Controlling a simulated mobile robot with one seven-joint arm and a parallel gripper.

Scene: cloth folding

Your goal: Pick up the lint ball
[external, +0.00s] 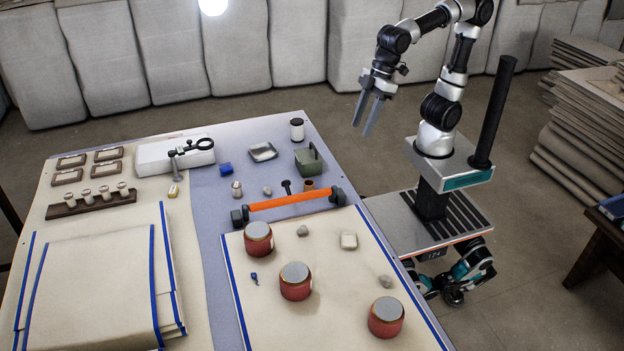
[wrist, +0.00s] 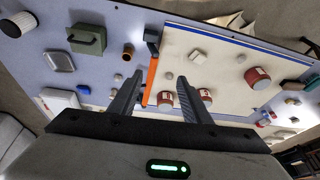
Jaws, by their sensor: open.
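Two small grey lumps lie on the cream cloth with blue edges: one near the orange bar (external: 302,231) and one near the right edge (external: 386,281). A third small grey lump (external: 267,191) lies on the lavender tabletop. I cannot tell for sure which is the lint ball. In the wrist view grey lumps show on the cloth beyond the fingers (wrist: 168,75) and farther right (wrist: 240,58). My gripper (external: 363,129) is open and empty, raised beyond the table's far right edge, well apart from all the lumps. Its two fingers also show in the wrist view (wrist: 160,78).
The cloth (external: 340,295) also bears three red jars (external: 258,240), a pale square block (external: 349,241) and a tiny blue piece (external: 254,278). An orange bar (external: 295,200) lies along its far edge. A green box (external: 308,160) and white-lidded jar (external: 297,129) stand behind. Folded cloth (external: 95,285) covers the left.

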